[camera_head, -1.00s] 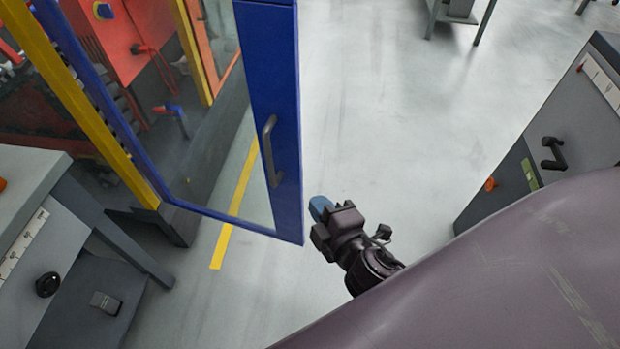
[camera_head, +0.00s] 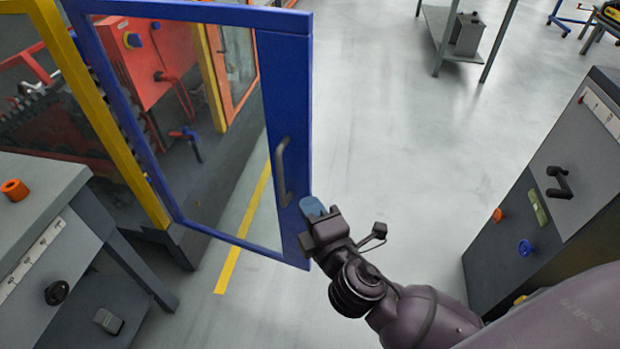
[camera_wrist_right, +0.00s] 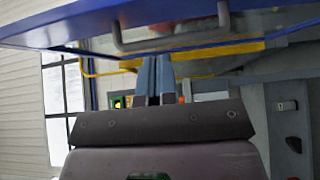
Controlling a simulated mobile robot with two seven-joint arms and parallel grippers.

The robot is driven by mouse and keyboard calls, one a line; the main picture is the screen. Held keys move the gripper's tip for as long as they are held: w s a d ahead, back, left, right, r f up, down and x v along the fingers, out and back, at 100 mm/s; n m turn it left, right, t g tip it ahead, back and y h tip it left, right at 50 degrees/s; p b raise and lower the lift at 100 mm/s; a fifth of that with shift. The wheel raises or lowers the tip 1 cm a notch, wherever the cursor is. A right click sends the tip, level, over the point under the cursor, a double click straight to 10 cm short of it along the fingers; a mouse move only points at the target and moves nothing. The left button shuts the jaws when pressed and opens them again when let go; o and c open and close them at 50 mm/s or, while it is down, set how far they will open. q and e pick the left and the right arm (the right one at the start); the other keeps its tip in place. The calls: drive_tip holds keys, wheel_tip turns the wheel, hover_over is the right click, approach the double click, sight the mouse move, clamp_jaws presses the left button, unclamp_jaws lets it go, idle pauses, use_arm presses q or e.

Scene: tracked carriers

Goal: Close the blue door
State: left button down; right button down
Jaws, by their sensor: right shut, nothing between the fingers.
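The blue door (camera_head: 288,120) is a blue frame with a clear pane and a grey bar handle (camera_head: 282,172) near its free edge. It stands open, swung out from the yellow-framed machine enclosure. My right gripper (camera_head: 312,207) is shut and empty, at the door's free edge, just right of the handle; I cannot tell whether it touches. In the right wrist view the shut blue fingertips (camera_wrist_right: 155,72) point toward the door (camera_wrist_right: 60,25), with the handle (camera_wrist_right: 170,40) just beyond them. My left gripper is not in view.
A grey cabinet with a dial (camera_head: 57,292) stands at the left, near the door's lower edge. Another grey cabinet (camera_head: 570,170) with a black handle stands at the right. The floor (camera_head: 400,130) between door and right cabinet is clear, with a yellow line (camera_head: 240,240) under the door.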

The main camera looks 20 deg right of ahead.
sight(303, 168)
drive_tip(key=w, duration=0.2)
drive_tip(key=w+d, duration=0.1)
drive_tip(key=w, duration=0.1)
drive_tip(key=w+d, duration=0.1)
drive_tip(key=w, duration=0.1)
drive_tip(key=shift+w, duration=0.1)
drive_tip(key=shift+w+d, duration=0.35)
drive_tip(key=shift+d, duration=0.05)
